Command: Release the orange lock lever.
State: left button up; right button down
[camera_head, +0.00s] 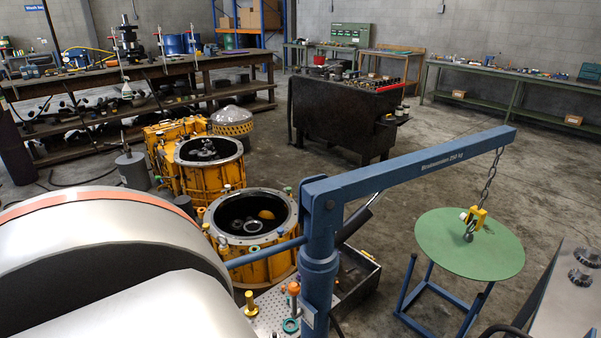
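A small orange knob-like piece (293,289) stands upright just left of the blue crane column (319,265), above a perforated metal plate. It may be the orange lock lever, but it is too small to tell or to read its lock state. The crane's blue boom (420,162) reaches right, with a chain and yellow hook block (476,216) hanging over a round green table top (450,246). A blue bar (265,251) runs left from the column. Large white, rounded surfaces, likely my own arm, fill the lower left. Neither gripper shows.
Yellow transmission housings (205,178) (258,268) stand open behind the column. A yellow post (250,303) and a teal ring (290,325) are on the plate. A dark workbench (335,118) stands farther back. Bare concrete floor lies between the bench and green table.

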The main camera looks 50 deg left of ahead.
aim_at(294, 288)
jog(key=j+u, duration=0.1)
jog(key=u, duration=1.5)
jog(key=k+j, duration=0.05)
jog(key=j, duration=0.05)
